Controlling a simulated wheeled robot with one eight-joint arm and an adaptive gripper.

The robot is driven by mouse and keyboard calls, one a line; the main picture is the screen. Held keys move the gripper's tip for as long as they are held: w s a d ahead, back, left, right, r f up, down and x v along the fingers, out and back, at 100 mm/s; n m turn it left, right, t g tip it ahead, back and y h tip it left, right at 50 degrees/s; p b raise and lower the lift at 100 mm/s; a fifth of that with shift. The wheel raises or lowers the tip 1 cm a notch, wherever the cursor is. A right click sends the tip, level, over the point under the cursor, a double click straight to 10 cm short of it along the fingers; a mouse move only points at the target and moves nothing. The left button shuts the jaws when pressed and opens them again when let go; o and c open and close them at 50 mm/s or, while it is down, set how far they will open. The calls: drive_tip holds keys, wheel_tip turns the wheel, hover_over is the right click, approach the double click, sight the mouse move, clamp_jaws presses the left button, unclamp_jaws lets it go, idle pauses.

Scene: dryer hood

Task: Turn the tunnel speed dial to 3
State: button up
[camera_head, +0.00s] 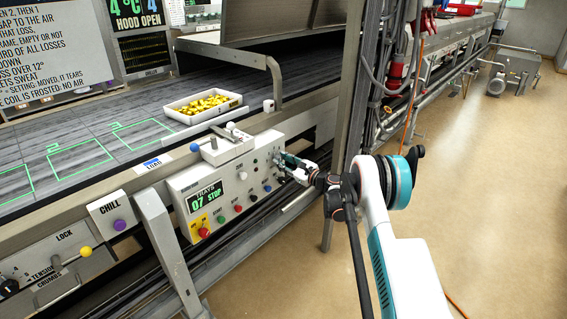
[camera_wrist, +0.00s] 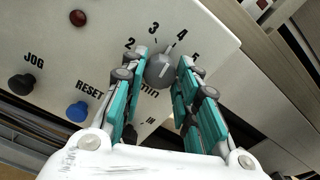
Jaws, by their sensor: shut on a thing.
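The tunnel speed dial (camera_wrist: 160,70) is a round grey knob on the pale control panel, with the numbers 2, 3, 4 and 5 printed around its upper side in the wrist view. A narrow pointer-like piece sticks out from it, lying between the 3 and the 4. My gripper (camera_wrist: 162,74) is shut on the dial, one teal finger on each side. In the head view my gripper (camera_head: 283,161) is at the right end of the control box (camera_head: 184,190) and hides the dial there.
A black JOG knob (camera_wrist: 21,84), a blue RESET knob (camera_wrist: 78,111) and a dark red button (camera_wrist: 78,18) are on the panel. A white tray of yellow pieces (camera_head: 167,105) stands on the belt. A metal post (camera_head: 352,100) rises close to my arm. Floor at right is open.

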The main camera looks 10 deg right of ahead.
drive_tip(key=n, duration=0.4)
drive_tip(key=shift+n, duration=1.5)
drive_tip(key=o, duration=1.1)
drive_tip(key=shift+c, duration=0.2)
drive_tip(key=v, duration=1.2)
